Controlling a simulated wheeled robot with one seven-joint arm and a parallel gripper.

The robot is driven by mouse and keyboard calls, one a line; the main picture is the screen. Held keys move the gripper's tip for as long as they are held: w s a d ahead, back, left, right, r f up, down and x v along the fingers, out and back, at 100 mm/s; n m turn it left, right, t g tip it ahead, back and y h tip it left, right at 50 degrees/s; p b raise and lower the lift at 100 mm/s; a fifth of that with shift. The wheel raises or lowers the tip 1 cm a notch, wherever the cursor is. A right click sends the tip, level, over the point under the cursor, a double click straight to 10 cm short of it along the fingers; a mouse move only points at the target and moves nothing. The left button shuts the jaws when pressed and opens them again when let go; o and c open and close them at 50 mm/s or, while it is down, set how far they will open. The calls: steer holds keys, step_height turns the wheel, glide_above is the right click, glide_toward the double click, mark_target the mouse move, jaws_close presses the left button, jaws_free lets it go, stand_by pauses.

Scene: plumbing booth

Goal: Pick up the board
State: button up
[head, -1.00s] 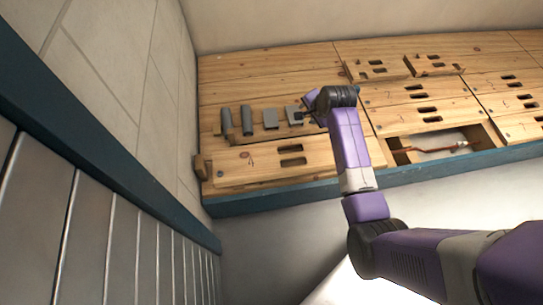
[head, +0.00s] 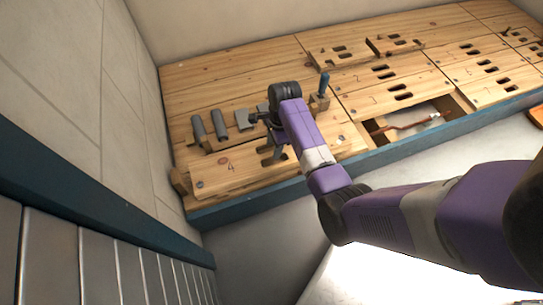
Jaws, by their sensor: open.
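Several pale wooden boards with paired slots lie on the workbench, and I cannot tell which one is meant. The nearest to my gripper is the front left board (head: 225,171), marked with a dark figure and a round screw head. My gripper (head: 271,156) is over the slotted part of this board, pointing down. Its jaws are open and hold nothing that I can see. The wrist and gripper hide much of the slots, and I cannot tell whether the fingers touch the board.
Grey cylinders (head: 220,125) and grey blocks (head: 245,118) stand in a row behind the board. An open bay (head: 420,127) with a copper pipe lies right. A tiled wall borders the left.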

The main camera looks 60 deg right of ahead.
mark_target(272, 153)
steer(key=f+b, duration=0.1)
steer(key=f, duration=0.2)
steer(key=shift+w+a+f+b, duration=0.15)
steer(key=shift+a+f+b, duration=0.1)
steer(key=shift+b, duration=0.1)
steer(key=shift+r, duration=0.1)
steer(key=shift+c, duration=0.4)
jaws_close()
steer(key=shift+d, duration=0.1)
stand_by(0.5)
